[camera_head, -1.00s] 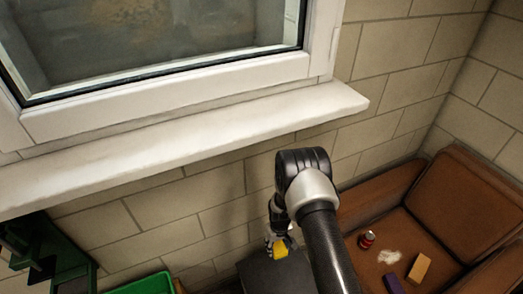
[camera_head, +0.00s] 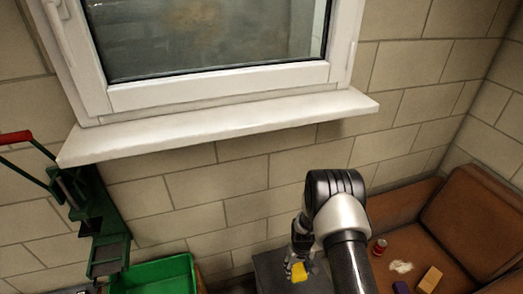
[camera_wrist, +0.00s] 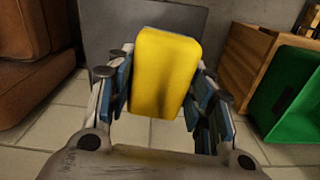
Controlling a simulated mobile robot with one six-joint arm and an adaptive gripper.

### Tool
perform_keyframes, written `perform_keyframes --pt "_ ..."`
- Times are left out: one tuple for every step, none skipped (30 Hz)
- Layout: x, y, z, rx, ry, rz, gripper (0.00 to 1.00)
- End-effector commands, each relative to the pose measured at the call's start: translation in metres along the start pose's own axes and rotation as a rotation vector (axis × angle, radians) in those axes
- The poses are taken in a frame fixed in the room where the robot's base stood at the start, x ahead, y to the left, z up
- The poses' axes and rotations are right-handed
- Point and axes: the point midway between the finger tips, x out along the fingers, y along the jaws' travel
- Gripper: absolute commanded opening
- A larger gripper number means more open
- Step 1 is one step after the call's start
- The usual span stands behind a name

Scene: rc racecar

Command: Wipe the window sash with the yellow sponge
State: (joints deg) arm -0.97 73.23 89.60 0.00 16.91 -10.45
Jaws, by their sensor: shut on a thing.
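The yellow sponge (camera_wrist: 165,72) is held upright between the blue-padded fingers of my gripper (camera_wrist: 160,95) in the wrist view. In the head view the sponge (camera_head: 299,272) shows small below my gripper (camera_head: 301,258), low in front of the wall. The white window sash (camera_head: 220,85) frames the dark glass at the top of the head view. My gripper and the sponge are well below the sash and apart from it.
A white sill (camera_head: 230,122) juts out below the sash. A green bin (camera_head: 155,275) and a green metal stand (camera_head: 95,225) are at left. A grey surface (camera_head: 270,268) lies behind the sponge.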

Motion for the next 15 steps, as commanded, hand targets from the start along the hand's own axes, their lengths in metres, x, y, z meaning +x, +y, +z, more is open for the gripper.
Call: perform_keyframes --pt "-0.012 0.001 -0.002 0.006 0.001 0.0 0.28" --pt "-0.018 0.001 -0.002 0.01 0.001 0.0 0.28" --pt "-0.027 0.001 -0.003 0.015 0.0 0.0 0.28" --pt "-0.036 0.002 -0.004 0.019 0.001 0.0 0.28" --pt "-0.043 0.002 -0.003 0.024 0.0 0.0 0.28" --pt "-0.055 0.002 -0.004 0.031 0.002 0.0 0.28" --pt "-0.065 0.003 -0.004 0.037 0.001 0.0 0.28" --pt "-0.075 0.003 -0.004 0.042 0.002 0.0 0.28" --pt "-0.089 0.003 -0.004 0.05 0.003 0.0 0.28" --pt "-0.101 0.003 -0.003 0.057 0.003 0.001 0.28" --pt "-0.113 0.003 -0.002 0.064 0.004 0.001 0.28" --pt "-0.13 0.003 0.001 0.075 0.003 0.001 0.28" --pt "-0.143 0.003 0.003 0.082 0.004 0.001 0.28" --pt "-0.156 0.003 0.006 0.09 0.004 0.001 0.28" --pt "-0.174 0.002 0.011 0.102 0.004 0.001 0.28"
